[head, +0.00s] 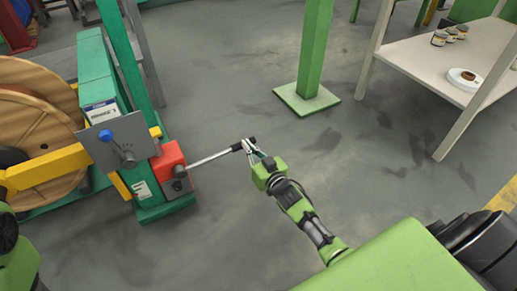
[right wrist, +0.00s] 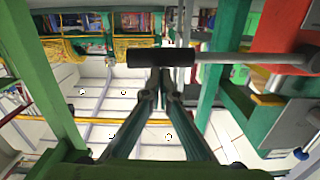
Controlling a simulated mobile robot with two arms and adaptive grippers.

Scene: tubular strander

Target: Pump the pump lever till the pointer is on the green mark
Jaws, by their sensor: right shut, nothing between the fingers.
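The pump lever (head: 212,158) is a thin silver rod rising to the right from a red pump block (head: 171,163), with a black cross handle (head: 243,145) at its end. My right gripper (head: 254,150) is at that handle, its fingers closed together. In the right wrist view the black handle (right wrist: 160,57) lies across just beyond the closed fingertips (right wrist: 162,76), not between them; I cannot tell whether they touch. The rod (right wrist: 245,59) runs right toward the red block (right wrist: 283,28). I cannot make out a pointer or green mark. My left gripper is not in view.
A grey plate (head: 107,150) with a blue knob (head: 106,135) stands beside the pump on the green machine. A wooden reel (head: 35,110) is at left. A green post (head: 312,50) stands behind, and a table (head: 415,58) at right. The floor around the gripper is clear.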

